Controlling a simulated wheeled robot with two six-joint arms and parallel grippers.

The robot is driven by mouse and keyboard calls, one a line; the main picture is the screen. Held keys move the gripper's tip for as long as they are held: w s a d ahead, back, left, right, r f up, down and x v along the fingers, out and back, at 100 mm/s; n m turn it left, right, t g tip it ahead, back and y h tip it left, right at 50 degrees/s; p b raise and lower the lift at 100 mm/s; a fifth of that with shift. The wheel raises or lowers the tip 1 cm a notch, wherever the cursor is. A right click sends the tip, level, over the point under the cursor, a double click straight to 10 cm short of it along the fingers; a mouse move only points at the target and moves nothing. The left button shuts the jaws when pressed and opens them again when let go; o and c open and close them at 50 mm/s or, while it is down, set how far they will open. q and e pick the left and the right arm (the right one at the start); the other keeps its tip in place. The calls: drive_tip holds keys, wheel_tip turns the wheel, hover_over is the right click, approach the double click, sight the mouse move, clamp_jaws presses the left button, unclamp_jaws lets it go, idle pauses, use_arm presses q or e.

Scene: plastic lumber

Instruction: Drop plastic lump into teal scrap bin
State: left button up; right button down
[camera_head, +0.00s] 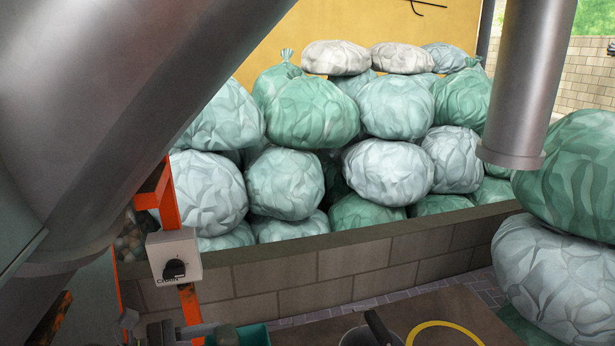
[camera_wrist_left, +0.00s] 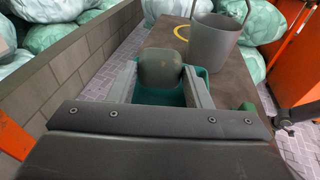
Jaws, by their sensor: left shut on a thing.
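In the left wrist view, my left gripper (camera_wrist_left: 160,76) is shut on a rounded grey-green plastic lump (camera_wrist_left: 160,68), with one finger on each side of it. The teal scrap bin (camera_wrist_left: 152,97) shows behind and below the lump, between and beyond the fingers. The lump appears over the bin's opening; its exact height above it is hard to tell. In the head view, only part of the teal bin (camera_head: 255,336) shows at the bottom edge. My right gripper is in neither view.
A grey bucket (camera_wrist_left: 214,42) stands beyond the bin on a brown tabletop (camera_wrist_left: 244,84), beside a yellow ring (camera_head: 445,334). A low block wall (camera_head: 350,262) holds piled bags behind. An orange post with a grey switch box (camera_head: 174,254) stands at left.

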use_arm(q)
drive_tip(key=o, duration=1.1)
drive_tip(key=shift+c, duration=0.2)
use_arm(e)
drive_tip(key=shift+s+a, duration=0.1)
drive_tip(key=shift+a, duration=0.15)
use_arm(q)
wheel_tip(320, 180, up, 10)
drive_tip(key=p, duration=0.6)
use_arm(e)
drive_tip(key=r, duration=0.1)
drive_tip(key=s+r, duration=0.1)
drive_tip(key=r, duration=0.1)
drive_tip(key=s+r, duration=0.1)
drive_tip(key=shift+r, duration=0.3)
